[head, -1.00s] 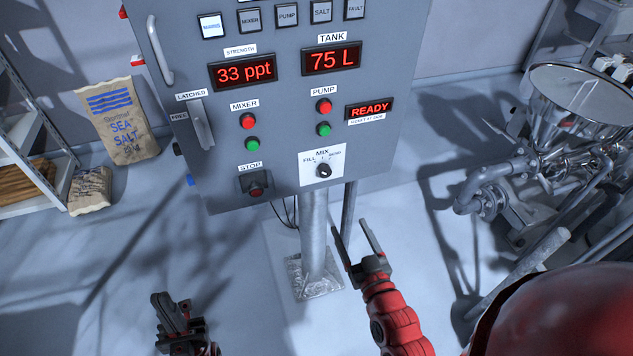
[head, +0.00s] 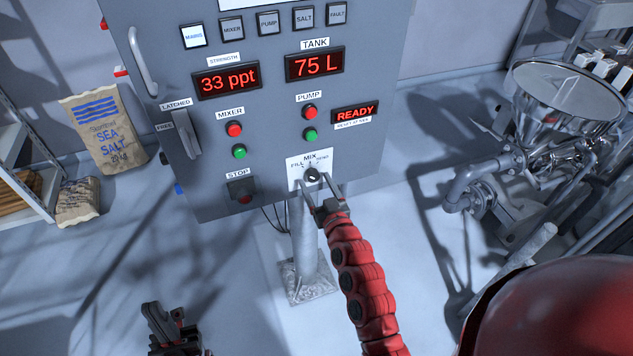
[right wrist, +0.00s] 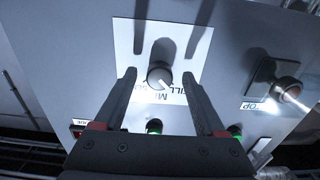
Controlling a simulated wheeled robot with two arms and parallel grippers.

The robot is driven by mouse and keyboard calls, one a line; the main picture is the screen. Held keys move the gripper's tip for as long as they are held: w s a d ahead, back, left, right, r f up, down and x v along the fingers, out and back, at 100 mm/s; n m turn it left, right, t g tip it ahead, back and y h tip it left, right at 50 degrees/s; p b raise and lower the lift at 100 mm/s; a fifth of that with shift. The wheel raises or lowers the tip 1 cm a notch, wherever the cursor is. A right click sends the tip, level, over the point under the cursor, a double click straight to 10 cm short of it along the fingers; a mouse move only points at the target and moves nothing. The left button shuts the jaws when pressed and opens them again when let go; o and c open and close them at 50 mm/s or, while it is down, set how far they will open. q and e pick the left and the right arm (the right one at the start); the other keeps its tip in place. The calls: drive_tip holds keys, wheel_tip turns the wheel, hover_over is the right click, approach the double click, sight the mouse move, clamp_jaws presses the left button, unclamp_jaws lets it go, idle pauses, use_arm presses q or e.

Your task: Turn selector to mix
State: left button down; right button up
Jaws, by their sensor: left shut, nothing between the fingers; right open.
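The selector (head: 312,174) is a dark round knob on a white plate at the lower right of the grey panel. The plate reads FILL on the left and MIX at the top; a third label at the right is hard to read. In the right wrist view the knob (right wrist: 159,76) shows a pale pointer mark slanting toward the FILL side. My right gripper (head: 313,183) is open, its fingers either side of the knob with gaps; whether the tips reach past its face I cannot tell. My left gripper (head: 158,318) is shut and empty, low at the left, away from the panel.
The panel (head: 265,120) also carries a STOP button (head: 245,198), red and green mixer and pump buttons, and a latch handle (head: 186,135). Displays read 33 ppt, 75 L and READY. A steel hopper (head: 560,105) with pipes stands at right; salt sacks (head: 105,130) stand at left.

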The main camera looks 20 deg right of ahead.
drive_tip(key=shift+w+r, duration=0.1)
drive_tip(key=shift+w, duration=0.1)
clamp_jaws()
idle(0.3)
